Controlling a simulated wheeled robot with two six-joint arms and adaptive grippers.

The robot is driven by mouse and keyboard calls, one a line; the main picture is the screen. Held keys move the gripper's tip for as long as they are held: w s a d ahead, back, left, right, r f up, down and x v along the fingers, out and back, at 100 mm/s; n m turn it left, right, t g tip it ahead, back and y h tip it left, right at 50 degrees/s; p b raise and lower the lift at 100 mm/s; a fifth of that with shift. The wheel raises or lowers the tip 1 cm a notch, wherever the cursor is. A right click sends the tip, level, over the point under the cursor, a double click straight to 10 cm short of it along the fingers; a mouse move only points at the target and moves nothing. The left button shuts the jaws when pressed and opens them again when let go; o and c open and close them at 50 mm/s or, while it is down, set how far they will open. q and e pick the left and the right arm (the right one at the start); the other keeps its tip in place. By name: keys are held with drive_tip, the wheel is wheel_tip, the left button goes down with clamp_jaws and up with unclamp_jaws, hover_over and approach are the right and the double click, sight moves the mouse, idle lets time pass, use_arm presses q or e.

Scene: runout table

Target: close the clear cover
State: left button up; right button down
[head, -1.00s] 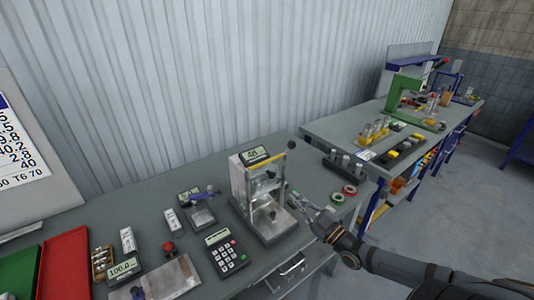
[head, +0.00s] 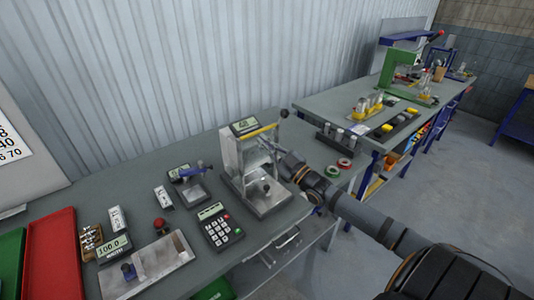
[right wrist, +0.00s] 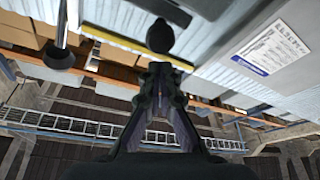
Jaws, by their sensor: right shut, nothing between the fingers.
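The test stand (head: 240,168) stands near the right end of the near table, with a small display on top. A yellow strip (head: 258,132) slants across its top to a black knob (head: 284,114). The clear cover appears to go with this strip; its see-through panel is hard to make out, and it looks raised. My right gripper (head: 270,150) is at the stand's right side, below the strip and knob. In the right wrist view its fingers (right wrist: 160,68) are shut and empty, with the black knob (right wrist: 160,36) and yellow strip (right wrist: 120,46) just beyond the tips. My left gripper is out of view.
A calculator-like keypad (head: 220,228) and a small device with a blue lever (head: 190,182) lie left of the stand. Red and green tape rolls (head: 344,163) lie to its right. A second bench (head: 320,104) with a green press stands behind right.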

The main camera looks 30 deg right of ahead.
drive_tip(key=shift+d+f, duration=0.45)
drive_tip(key=shift+f, duration=0.2)
drive_tip(key=shift+a, duration=0.1)
wheel_tip(320, 180, down, 14)
drive_tip(key=b, duration=1.1)
drive_tip(key=shift+r, duration=0.2)
drive_tip(key=shift+s, duration=0.1)
